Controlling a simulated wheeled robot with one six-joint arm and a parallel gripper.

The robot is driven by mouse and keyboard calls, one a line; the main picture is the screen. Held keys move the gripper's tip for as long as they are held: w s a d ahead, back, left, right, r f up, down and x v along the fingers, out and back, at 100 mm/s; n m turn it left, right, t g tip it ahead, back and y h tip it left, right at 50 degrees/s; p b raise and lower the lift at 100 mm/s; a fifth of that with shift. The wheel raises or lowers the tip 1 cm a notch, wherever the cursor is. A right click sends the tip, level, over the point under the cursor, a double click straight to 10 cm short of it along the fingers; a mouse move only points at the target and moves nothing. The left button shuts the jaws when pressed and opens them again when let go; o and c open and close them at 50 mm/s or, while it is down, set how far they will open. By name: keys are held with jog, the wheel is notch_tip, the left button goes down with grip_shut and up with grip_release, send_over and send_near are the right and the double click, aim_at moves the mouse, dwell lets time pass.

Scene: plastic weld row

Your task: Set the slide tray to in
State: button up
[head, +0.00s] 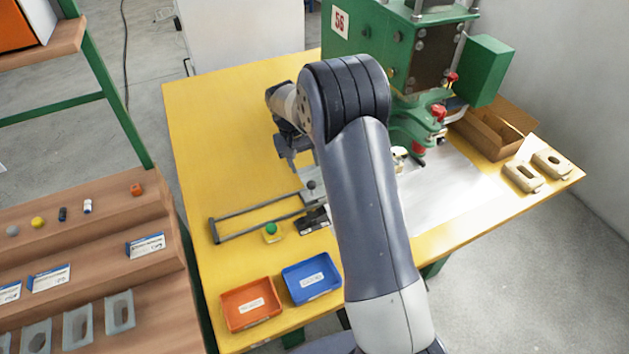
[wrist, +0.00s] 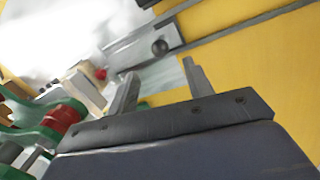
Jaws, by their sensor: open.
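The slide tray shows as a pale grey plate with a dark round knob (head: 311,185) at the right part of two grey rails (head: 258,216). The rails run left from under the green press (head: 400,50) across the yellow table. My arm hides the tray's right side in the head view. In the wrist view the knob (wrist: 159,47) stands on the plate (wrist: 137,50), beyond the fingertips and between them in the picture. My gripper (wrist: 160,76) is open and empty, its two fingers apart. In the head view my gripper (head: 291,156) is above and behind the knob.
A green button box (head: 271,232) and a black box (head: 314,220) sit in front of the rails. An orange bin (head: 250,303) and a blue bin (head: 311,278) lie at the table's front. A cardboard box (head: 495,128) stands right. The table's back left is clear.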

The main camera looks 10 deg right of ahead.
aim_at(311, 182)
jog(key=f, duration=0.3)
jog(key=d+f, duration=0.1)
jog(key=f, duration=0.1)
jog(key=f+p, duration=0.1)
jog(key=f, duration=0.2)
jog(key=shift+d+f, duration=0.35)
jog(key=shift+c, duration=0.3)
grip_shut()
